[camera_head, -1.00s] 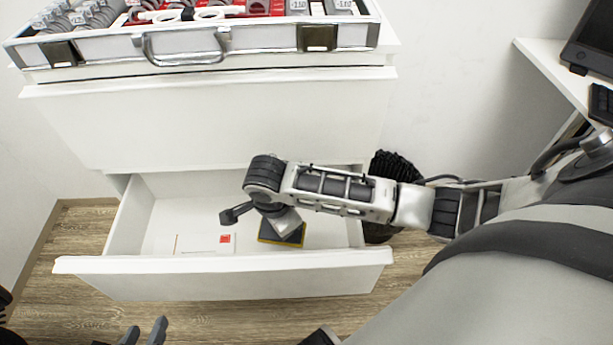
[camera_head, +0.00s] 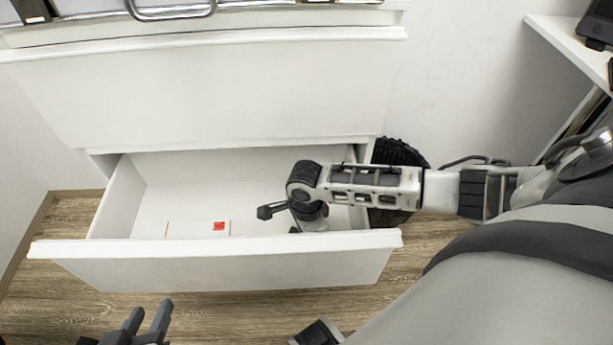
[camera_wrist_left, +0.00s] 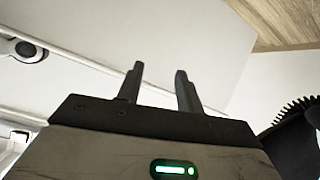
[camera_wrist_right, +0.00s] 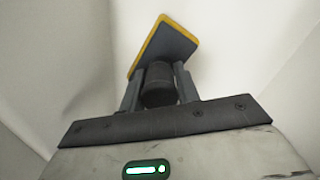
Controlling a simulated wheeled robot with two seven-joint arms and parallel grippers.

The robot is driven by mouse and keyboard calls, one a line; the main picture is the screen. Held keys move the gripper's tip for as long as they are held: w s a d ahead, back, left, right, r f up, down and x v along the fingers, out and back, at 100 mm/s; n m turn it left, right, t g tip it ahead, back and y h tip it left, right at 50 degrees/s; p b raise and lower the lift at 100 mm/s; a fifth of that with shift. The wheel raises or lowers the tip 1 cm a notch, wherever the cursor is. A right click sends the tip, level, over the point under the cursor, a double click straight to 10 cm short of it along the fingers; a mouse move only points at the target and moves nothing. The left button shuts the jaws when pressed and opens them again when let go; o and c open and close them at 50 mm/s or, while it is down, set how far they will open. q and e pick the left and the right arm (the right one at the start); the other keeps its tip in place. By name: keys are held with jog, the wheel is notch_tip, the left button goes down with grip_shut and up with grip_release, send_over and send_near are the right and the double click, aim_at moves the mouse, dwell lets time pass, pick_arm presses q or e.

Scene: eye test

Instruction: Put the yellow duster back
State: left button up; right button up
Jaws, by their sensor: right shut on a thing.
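The yellow duster (camera_wrist_right: 167,45) is a flat dark pad with a yellow edge and a thick dark handle. In the right wrist view my right gripper (camera_wrist_right: 157,84) is shut on that handle. In the head view my right gripper (camera_head: 309,222) reaches down into the right part of the open white drawer (camera_head: 215,267); its fingers and nearly all of the duster are hidden behind the drawer front. Whether the duster touches the drawer floor I cannot tell. My left gripper (camera_head: 148,318) is open and empty, low in front of the drawer; it also shows in the left wrist view (camera_wrist_left: 160,78).
A small white item with a red mark (camera_head: 219,227) lies on the drawer floor, left of my right gripper. The drawer's left part is otherwise clear. A metal-trimmed case (camera_head: 100,13) sits on top of the cabinet. A black ribbed object (camera_head: 399,157) stands right of the drawer.

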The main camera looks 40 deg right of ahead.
jog(key=shift+f, duration=0.1)
jog(key=o, duration=0.9)
pick_arm(q)
jog(key=shift+r, duration=0.1)
pick_arm(e)
jog(key=shift+o, duration=0.2)
jog(key=shift+r, duration=0.2)
notch_tip(320, 180, up, 6)
jog(key=p, duration=0.3)
jog(key=shift+r+p, duration=0.25)
jog(key=shift+p, duration=0.05)
notch_tip(320, 180, up, 4)
jog(key=shift+r+p, duration=0.1)
jog(key=shift+p, duration=0.65)
jog(key=shift+r, duration=0.45)
pick_arm(q)
jog(key=shift+s+a+r+y, duration=0.25)
jog(key=shift+a+r, duration=0.2)
jog(key=shift+r, duration=0.05)
jog(key=shift+s+a+r+y, duration=0.2)
jog(key=shift+a+r+y, duration=0.05)
jog(key=shift+a+r, duration=0.25)
